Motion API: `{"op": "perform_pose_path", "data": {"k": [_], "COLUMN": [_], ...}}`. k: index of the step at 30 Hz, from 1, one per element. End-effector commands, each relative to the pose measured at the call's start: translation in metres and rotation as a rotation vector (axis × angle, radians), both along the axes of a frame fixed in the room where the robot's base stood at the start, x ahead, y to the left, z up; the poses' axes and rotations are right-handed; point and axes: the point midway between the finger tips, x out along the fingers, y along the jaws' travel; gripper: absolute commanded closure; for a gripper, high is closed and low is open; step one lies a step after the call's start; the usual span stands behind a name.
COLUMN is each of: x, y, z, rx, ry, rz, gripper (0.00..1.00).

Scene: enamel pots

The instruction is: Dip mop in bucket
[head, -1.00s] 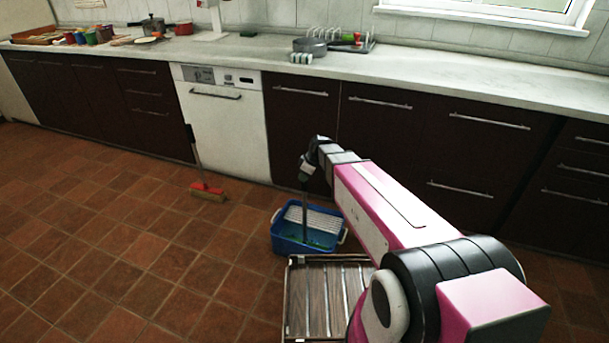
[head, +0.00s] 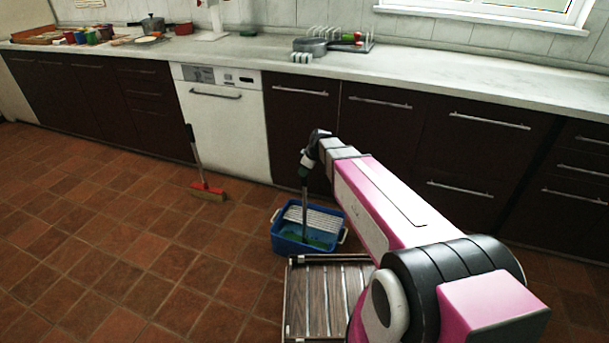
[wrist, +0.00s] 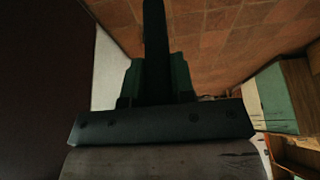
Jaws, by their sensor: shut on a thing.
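My gripper (head: 306,174) is shut on the upper part of the dark mop handle (head: 305,207) and holds it nearly upright. The handle runs down into the blue bucket (head: 281,245), which stands on the floor and has a white grid along its back. Something green, likely the mop head (head: 318,243), shows low inside the bucket; the front wall hides part of it, so its exact depth is unclear. In the dim wrist view, the dark handle (wrist: 155,35) stretches away from the gripper fingers.
A red broom (head: 206,189) leans on the white dishwasher (head: 224,120) to the left. A slatted wooden rack (head: 325,300) lies in front of the bucket. Dark cabinets (head: 300,130) stand behind. The tiled floor (head: 120,240) at left is clear.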

Motion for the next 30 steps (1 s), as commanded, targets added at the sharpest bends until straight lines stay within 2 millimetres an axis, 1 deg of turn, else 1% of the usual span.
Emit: {"op": "perform_pose_path", "data": {"k": [1,6,30], "x": [-0.001,-0.001,0.000], "y": [0.000,0.000,0.000], "z": [0.007,0.027,0.119], "rx": [0.001,0.000,0.000], "ry": [-0.001,-0.002,-0.002], "rz": [0.000,0.001,-0.001], "gripper": [1.00,1.00,1.00]}}
